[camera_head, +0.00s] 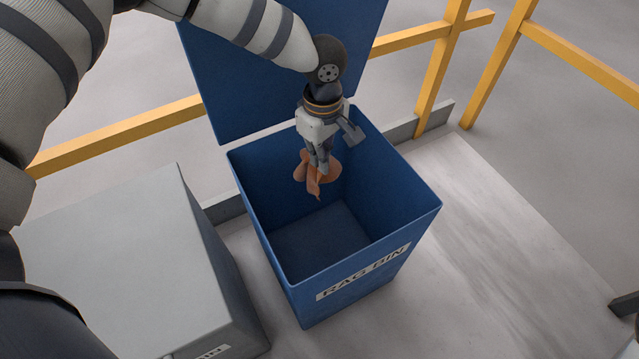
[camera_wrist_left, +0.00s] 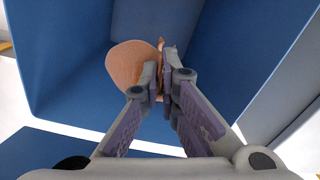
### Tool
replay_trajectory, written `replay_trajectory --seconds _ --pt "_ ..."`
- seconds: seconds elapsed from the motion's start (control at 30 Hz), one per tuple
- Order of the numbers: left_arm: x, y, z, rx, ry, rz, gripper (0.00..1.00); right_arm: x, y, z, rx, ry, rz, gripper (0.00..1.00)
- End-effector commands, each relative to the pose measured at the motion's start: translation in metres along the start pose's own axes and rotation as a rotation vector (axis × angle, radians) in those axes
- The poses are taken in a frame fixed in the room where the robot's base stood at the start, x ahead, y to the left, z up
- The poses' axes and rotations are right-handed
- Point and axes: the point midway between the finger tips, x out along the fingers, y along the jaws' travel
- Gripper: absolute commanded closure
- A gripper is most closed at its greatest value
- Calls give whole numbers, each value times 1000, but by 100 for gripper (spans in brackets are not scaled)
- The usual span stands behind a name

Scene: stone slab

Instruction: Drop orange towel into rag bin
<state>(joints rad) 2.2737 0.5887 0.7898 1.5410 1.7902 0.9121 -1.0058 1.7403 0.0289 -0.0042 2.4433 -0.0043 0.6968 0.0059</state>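The blue rag bin (camera_head: 380,262) stands open, with its lid (camera_head: 215,85) raised at the back and a "RAG BIN" label on its front. My left gripper (camera_head: 320,165) points down over the bin's opening, near its back side. It is shut on the orange towel (camera_head: 314,184), which hangs bunched from the fingertips. In the left wrist view the towel (camera_wrist_left: 130,62) spreads out to one side of the closed fingers (camera_wrist_left: 160,85), with blue bin walls around it. The bin's visible floor is empty.
A grey box (camera_head: 120,265) with a partly visible label stands left of the bin. Yellow railings (camera_head: 440,60) run behind the bin, above a low grey kerb. The pale slab (camera_head: 500,240) right of the bin is clear.

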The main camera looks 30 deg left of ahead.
Motion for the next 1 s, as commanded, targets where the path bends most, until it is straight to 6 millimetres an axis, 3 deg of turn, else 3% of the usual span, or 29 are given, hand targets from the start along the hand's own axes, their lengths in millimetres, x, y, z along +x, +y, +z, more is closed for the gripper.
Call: replay_trajectory --seconds 0.17,0.6,0.87,0.97,1.0 --pt "6 4 -9 -65 -2 -6 100 -3 0 0 0 4 0 60" --pt "64 3 -8 -61 -4 -9 100 34 0 -2 0 -48 2 60" --pt "63 4 -8 -61 -3 -4 100 34 0 -2 0 -48 2 60" --pt "63 4 -8 -61 -3 -4 76 34 0 -2 0 -47 2 60" --pt "63 4 -8 -61 -3 -4 73 34 0 -2 0 -47 2 60"
